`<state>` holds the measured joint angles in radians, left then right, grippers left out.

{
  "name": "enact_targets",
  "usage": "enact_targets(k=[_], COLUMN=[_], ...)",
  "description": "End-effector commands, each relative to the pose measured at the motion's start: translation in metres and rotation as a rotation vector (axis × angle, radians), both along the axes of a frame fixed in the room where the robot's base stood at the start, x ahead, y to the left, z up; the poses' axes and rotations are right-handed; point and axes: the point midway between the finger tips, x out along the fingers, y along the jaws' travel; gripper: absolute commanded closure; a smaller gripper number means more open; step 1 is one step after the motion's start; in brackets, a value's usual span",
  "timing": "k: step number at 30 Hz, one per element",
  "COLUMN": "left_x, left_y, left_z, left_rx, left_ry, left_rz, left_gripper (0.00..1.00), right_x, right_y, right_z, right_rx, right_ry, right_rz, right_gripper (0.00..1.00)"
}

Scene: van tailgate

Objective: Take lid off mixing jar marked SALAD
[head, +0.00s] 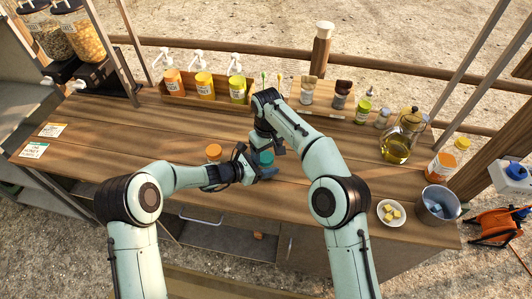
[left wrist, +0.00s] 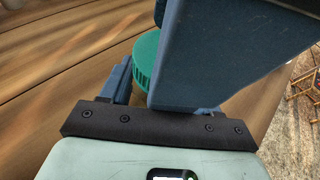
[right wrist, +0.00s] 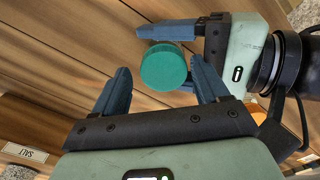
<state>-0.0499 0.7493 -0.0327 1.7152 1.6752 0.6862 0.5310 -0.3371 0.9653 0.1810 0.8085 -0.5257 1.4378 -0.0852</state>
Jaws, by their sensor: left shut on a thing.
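A jar with a teal-green lid (head: 265,158) stands near the middle of the wooden counter; its label cannot be read. My left gripper (head: 263,173) is shut on the jar's body below the lid. The lid also shows beside my left fingers in the left wrist view (left wrist: 146,58). In the right wrist view the lid (right wrist: 165,67) lies just beyond and between my right fingertips. My right gripper (right wrist: 162,85) is open, pointing at the lid from above; no contact with it can be made out. The lid sits apart from no visible gap, apparently on the jar.
A second jar with an orange lid (head: 214,152) stands to the left of my left gripper. Squeeze bottles stand in a rack (head: 205,103) along the back. An oil jug (head: 397,148), a white bowl (head: 391,210) and a metal pot (head: 437,205) stand at the right. The counter's left is mostly clear.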

Motion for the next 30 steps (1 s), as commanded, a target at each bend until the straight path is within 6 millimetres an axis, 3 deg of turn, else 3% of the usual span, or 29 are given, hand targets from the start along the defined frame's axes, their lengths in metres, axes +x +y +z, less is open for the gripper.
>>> enact_targets(k=[9, 20, 22, 23, 30], left_x=[0.0, 0.0, 0.0, 0.0, 0.0], left_y=[-0.002, -0.002, -0.002, -0.002, -0.002], left_z=[0.001, 0.0, 0.0, 0.0, 0.0], left_rx=[-0.001, -0.001, -0.001, -0.001, 0.0], left_ry=[-0.001, 0.001, 0.001, 0.001, 0.001], left_rz=[-0.001, -0.003, -0.003, -0.003, -0.002], left_gripper=[1.0, 1.0, 1.0, 1.0, 1.0], right_x=[-0.003, -0.003, -0.003, -0.003, -0.001], right_y=[0.006, 0.007, 0.006, 0.006, 0.007], right_z=[0.002, 0.043, 0.046, 0.046, 0.057], right_rx=[0.008, 0.01, 0.009, 0.009, 0.009], right_ry=[0.008, 0.005, 0.006, 0.006, 0.0], right_rz=[0.009, 0.009, 0.008, 0.004, -0.229], right_gripper=[0.21, 0.21, 0.36, 0.36, 0.36])
